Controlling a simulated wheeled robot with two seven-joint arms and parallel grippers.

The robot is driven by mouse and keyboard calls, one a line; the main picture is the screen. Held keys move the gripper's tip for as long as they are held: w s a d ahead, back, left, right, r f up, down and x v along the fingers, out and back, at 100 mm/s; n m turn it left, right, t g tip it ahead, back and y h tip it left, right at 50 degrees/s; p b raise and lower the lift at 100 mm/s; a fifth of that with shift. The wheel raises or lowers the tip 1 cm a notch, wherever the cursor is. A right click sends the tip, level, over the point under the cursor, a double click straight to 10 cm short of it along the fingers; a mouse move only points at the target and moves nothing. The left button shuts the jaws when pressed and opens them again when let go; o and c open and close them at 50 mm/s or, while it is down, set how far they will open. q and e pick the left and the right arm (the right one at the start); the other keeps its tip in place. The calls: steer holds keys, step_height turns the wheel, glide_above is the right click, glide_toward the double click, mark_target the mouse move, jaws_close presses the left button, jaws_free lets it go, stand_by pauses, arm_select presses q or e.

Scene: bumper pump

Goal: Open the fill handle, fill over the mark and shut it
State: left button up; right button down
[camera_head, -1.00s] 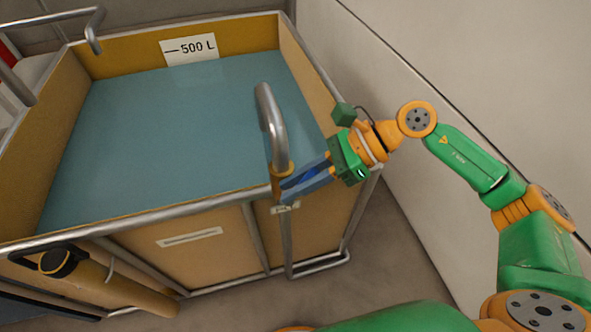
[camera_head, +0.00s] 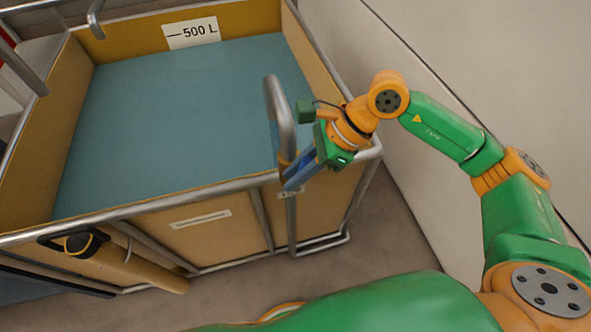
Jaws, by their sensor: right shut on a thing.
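The tank (camera_head: 230,206) is a wide tan box with a grey metal rim, filled with blue water (camera_head: 170,120). The far wall carries a white label with a dash, the 500 L mark (camera_head: 192,33). My right gripper (camera_head: 289,174) is shut on the fill handle by that collar. The blue fingers hide most of the handle. No stream from the pipe can be made out. My left gripper is not in view.
A tan cylinder with a black-ringed end (camera_head: 140,268) hangs on the tank's front at lower left. Grey rails (camera_head: 95,18) stand at upper left. A pale wall (camera_head: 440,60) runs close along the right. Bare floor lies in front.

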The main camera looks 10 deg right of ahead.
steer(key=c, duration=1.1)
jaws_free()
steer(key=v, duration=0.7)
steer(key=shift+w, duration=0.1)
